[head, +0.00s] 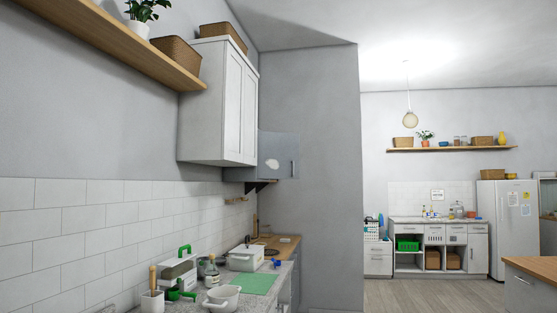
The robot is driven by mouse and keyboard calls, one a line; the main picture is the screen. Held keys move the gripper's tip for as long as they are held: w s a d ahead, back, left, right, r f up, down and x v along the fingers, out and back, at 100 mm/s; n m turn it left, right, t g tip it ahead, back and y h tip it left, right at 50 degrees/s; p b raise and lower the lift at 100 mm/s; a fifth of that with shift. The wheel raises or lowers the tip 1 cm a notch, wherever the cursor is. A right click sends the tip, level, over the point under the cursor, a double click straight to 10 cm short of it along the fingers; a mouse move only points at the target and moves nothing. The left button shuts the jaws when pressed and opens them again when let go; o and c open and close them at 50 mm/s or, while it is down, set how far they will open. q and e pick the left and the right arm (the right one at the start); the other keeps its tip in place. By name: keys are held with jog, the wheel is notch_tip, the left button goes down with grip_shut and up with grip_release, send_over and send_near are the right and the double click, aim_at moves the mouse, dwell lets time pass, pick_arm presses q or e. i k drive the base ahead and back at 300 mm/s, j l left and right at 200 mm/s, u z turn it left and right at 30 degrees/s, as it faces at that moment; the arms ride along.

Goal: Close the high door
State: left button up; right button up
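A small grey wall cabinet (240,174) hangs past the white wall cabinet (222,105), above the counter. Its grey door (278,147) appears to stand open, sticking out from the wall, with a dark vertical handle near its right edge and a pale oval patch on its face. The white cabinet's two door panels look shut. Much of the grey cabinet is hidden behind the white one. Neither of my grippers is in view.
The counter below holds a white pot (222,298), a green board (252,283), a white box (245,259) and bottles. A wooden shelf (130,45) is at upper left. A grey wall (325,180) stands beyond the door. Open floor (425,294) lies to the right.

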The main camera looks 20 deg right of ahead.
aim_at(278, 152)
jog(key=i+l+z, duration=0.2)
jog(key=l, duration=0.25)
jog(key=i+l+z, duration=0.2)
jog(key=i+l, duration=0.2)
jog(key=i+l+z, duration=0.2)
jog(key=i, duration=0.5)
jog(key=i+l+z, duration=0.25)
jog(key=i, duration=0.5)
jog(key=i+l+z, duration=0.2)
jog(key=i, duration=0.5)
jog(key=i+l+u, duration=0.1)
jog(key=i, duration=1.85)
jog(key=i+j+u, duration=0.1)
jog(key=i+u, duration=0.6)
jog(key=i+l+u, duration=0.1)
jog(key=u, duration=0.25)
jog(key=i, duration=0.1)
